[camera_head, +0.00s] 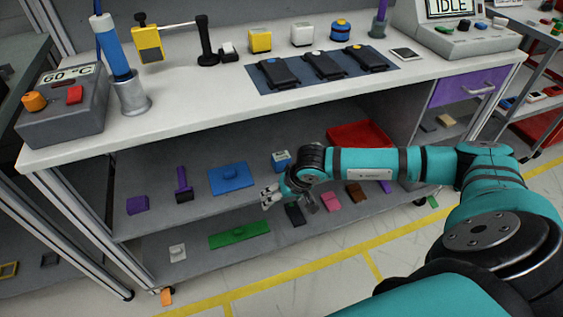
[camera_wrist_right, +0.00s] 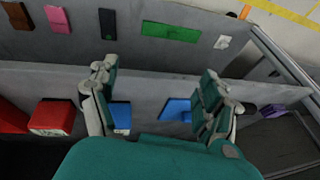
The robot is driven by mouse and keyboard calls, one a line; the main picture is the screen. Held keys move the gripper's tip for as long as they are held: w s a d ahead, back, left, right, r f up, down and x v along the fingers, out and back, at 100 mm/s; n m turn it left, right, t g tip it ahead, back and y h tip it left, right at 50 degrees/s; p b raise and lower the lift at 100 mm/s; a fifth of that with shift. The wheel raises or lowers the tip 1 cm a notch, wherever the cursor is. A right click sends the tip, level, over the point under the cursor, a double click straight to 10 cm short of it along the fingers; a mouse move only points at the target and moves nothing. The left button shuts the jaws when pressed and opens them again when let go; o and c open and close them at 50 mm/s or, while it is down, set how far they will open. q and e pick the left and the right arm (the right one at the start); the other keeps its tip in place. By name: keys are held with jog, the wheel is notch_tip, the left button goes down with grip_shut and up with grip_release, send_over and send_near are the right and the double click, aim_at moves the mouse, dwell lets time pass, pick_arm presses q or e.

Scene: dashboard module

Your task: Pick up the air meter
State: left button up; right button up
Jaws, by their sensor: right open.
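No item is clearly marked as the air meter, and I cannot tell which one it is. A yellow device with a dark top (camera_head: 147,45) is by a black stand at the back left of the bench. A small blue-and-white box (camera_head: 281,160) is on the upper shelf under the bench, and it also shows in the right wrist view (camera_wrist_right: 121,117) beside one finger. My right gripper (camera_head: 269,196) is in front of the shelves, below the blue box. In the right wrist view it (camera_wrist_right: 155,88) is open, with nothing between its fingers. My left gripper is out of view.
The upper shelf holds a blue plate (camera_head: 230,177), a purple handled item (camera_head: 183,185) and a red bin (camera_head: 365,134). The lower shelf holds a green plate (camera_head: 240,232) and a pink block (camera_head: 331,201). The bench (camera_head: 200,97) has a front edge above my right gripper.

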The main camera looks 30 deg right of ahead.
aim_at(282, 157)
jog(key=w+d, duration=0.2)
jog(key=w+d+h, duration=0.1)
jog(key=w+d, duration=0.1)
jog(key=w, duration=0.1)
jog(key=w+d+h, duration=0.1)
jog(key=w+d, duration=0.2)
jog(key=shift+r+n, duration=0.25)
jog(key=shift+n, duration=0.15)
jog(key=shift+w+d, duration=0.25)
jog(key=shift+w, duration=0.65)
jog(key=w, duration=0.2)
jog(key=shift+w+d+b, duration=0.25)
jog(key=shift+w+b, duration=0.1)
jog(key=shift+b, duration=0.05)
jog(key=shift+x, duration=1.45)
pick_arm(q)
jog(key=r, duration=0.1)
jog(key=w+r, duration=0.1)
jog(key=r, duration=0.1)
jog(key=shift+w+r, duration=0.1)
pick_arm(e)
jog(key=shift+s, duration=0.1)
jog(key=shift+c, duration=0.4)
jog(key=c, duration=1.3)
